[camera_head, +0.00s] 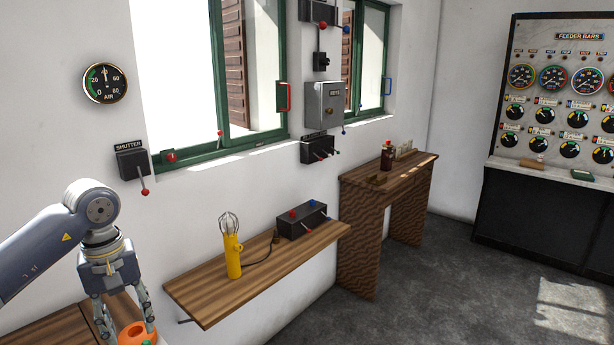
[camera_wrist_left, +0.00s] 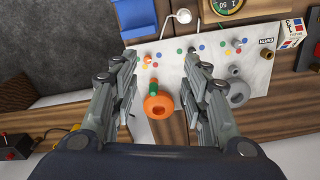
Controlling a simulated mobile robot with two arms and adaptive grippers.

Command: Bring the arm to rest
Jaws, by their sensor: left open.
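My left gripper (camera_head: 126,326) hangs fingers down at the lower left of the head view, above a wooden bench. Its two fingers are apart, and I see nothing held between them. An orange ring-shaped piece (camera_head: 132,334) with a bit of green shows at the fingertips in the head view. In the left wrist view the open fingers (camera_wrist_left: 160,62) reach over a white panel (camera_wrist_left: 215,65) with coloured dots, and the orange piece (camera_wrist_left: 157,107) shows in the gap between them. Whether a finger touches it I cannot tell. My right gripper is in neither view.
A wooden shelf (camera_head: 205,297) carries a yellow caged lamp (camera_head: 232,255) and a black lever box (camera_head: 302,220). The shutter lever box (camera_head: 131,162) is on the wall near my left arm. Open floor (camera_head: 450,290) is at right.

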